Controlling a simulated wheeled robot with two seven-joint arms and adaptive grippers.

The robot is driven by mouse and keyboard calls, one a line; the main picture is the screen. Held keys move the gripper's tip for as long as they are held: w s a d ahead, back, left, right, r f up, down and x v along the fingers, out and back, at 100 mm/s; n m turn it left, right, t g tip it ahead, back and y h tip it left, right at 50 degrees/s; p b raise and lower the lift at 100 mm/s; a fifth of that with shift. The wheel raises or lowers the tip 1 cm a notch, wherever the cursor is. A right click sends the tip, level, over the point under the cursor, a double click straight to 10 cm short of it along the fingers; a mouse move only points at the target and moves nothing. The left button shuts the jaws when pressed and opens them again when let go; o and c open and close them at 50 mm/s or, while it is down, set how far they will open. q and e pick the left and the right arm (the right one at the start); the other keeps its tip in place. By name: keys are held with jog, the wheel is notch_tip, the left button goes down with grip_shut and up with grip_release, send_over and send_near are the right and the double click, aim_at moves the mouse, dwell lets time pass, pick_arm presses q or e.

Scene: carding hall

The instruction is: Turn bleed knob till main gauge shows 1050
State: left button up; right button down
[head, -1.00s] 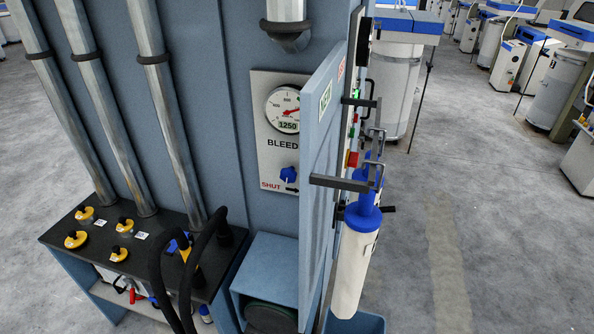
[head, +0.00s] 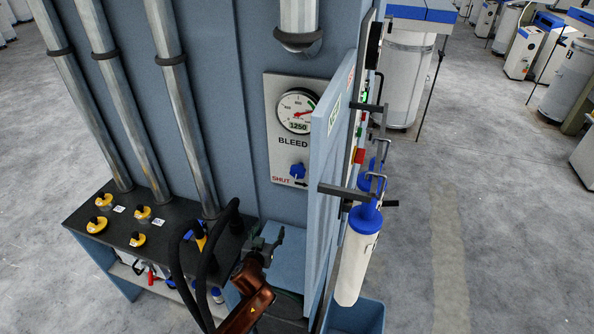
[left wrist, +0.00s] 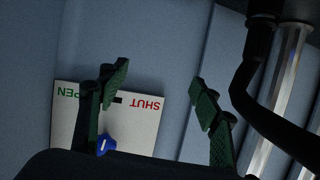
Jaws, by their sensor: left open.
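The main gauge (head: 298,110) is a round white dial with a red needle, and its display reads 1250. Below it, under the word BLEED, sits the blue bleed knob (head: 297,171) on a pale panel (head: 280,150). SHUT is printed in red by an arrow. In the left wrist view the knob (left wrist: 108,145) appears upside down, partly behind a finger and my gripper body, with green lettering partly hidden. My left gripper (head: 267,240) is open and empty, below and in front of the knob, apart from it; its fingers (left wrist: 158,80) are spread wide. My right gripper is out of view.
An open blue door (head: 322,190) stands just right of the gauge panel, with a handle and white-blue cylinder (head: 358,255) beyond. Black hoses (head: 185,275) rise at the left, near my arm. Yellow-knobbed valves (head: 97,225) sit on the dark bench. A blue ledge lies below the panel.

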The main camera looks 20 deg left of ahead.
aim_at(297, 173)
pick_arm(q)
jog(key=w+d+r+t+h, duration=0.1)
jog(key=w+d+r+t, duration=0.2)
jog(key=r, duration=0.6)
jog(key=w+d+r+t+h, duration=0.1)
jog(key=w+d+r, duration=0.3)
jog(key=r, duration=0.5)
jog(key=shift+m, duration=0.4)
jog(key=w+p, duration=0.1)
jog(key=w, duration=0.5)
jog(key=shift+a+p, duration=0.1)
jog(key=shift+p, duration=0.3)
jog(key=shift+w+f, duration=0.15)
jog(key=shift+w, duration=0.55)
jog(key=shift+c, duration=0.4)
jog(key=c, duration=1.1)
